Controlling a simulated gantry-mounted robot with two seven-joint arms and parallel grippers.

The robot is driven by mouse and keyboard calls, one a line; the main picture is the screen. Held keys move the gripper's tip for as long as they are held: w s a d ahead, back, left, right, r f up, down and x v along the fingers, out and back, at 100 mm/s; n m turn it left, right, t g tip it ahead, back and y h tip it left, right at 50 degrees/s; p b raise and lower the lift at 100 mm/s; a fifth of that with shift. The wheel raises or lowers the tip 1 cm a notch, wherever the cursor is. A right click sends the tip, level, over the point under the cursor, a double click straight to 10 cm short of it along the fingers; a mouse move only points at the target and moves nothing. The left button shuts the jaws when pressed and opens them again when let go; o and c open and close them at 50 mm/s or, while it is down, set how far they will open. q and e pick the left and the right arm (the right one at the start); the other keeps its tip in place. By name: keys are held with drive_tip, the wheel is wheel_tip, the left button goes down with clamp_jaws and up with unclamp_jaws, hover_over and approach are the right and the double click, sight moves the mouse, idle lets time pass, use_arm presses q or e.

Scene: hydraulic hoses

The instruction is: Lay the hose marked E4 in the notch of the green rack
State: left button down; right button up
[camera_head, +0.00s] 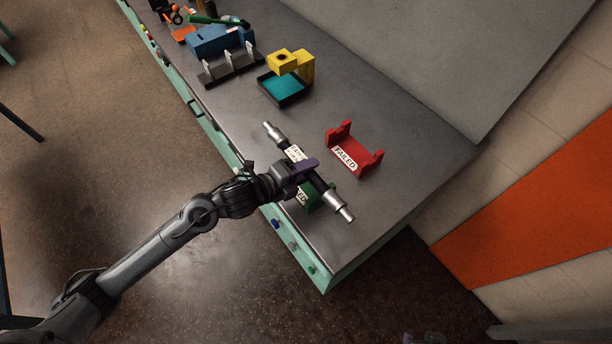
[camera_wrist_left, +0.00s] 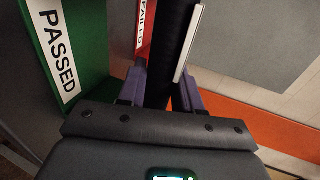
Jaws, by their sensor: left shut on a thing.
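A black hose with silver end fittings (camera_head: 343,211) is held by my left gripper (camera_head: 309,167), whose purple fingers are shut around its middle. The hose also shows between the fingers in the left wrist view (camera_wrist_left: 170,45). A white tag (camera_head: 294,153) hangs on it; its text is too small to read, and in the wrist view it is edge-on. The green rack (camera_head: 318,198), marked PASSED, is partly hidden under the gripper and hose. It is at the left of the wrist view (camera_wrist_left: 92,45). Whether the hose touches the rack is unclear. My right gripper is out of view.
A red rack (camera_head: 367,164) marked FAILED stands just right of the hose. Farther back are a yellow device (camera_head: 305,66), a black-rimmed teal tray (camera_head: 262,82), and a blue block (camera_head: 211,42) by a dark rack with white tags. The grey bench (camera_head: 410,130) is clear at right.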

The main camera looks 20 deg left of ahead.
use_arm(q)
drive_tip(key=shift+f, duration=1.5)
drive_tip(key=shift+b, duration=0.3)
drive_tip(key=shift+f, duration=0.15)
drive_tip(key=c, duration=0.8)
unclamp_jaws()
drive_tip(key=shift+f, duration=0.1)
drive_tip(key=shift+r, duration=0.25)
drive_tip(key=p+v, duration=0.1)
drive_tip(key=v, duration=1.1)
drive_tip(key=s+f+n+g+y, duration=0.2)
drive_tip(key=s+f+n+g, duration=0.1)
drive_tip(key=s+n, duration=0.2)
drive_tip(key=s+f+n+g+y, duration=0.2)
drive_tip(key=s+n, duration=0.4)
drive_tip(key=n, duration=0.3)
drive_tip(key=s+f+n+g+y, duration=0.3)
drive_tip(key=s+f+n, duration=0.1)
drive_tip(key=n, duration=0.4)
drive_tip(key=shift+s+f+g, duration=0.25)
drive_tip(key=shift+s+g, duration=0.15)
drive_tip(key=shift+s, duration=0.45)
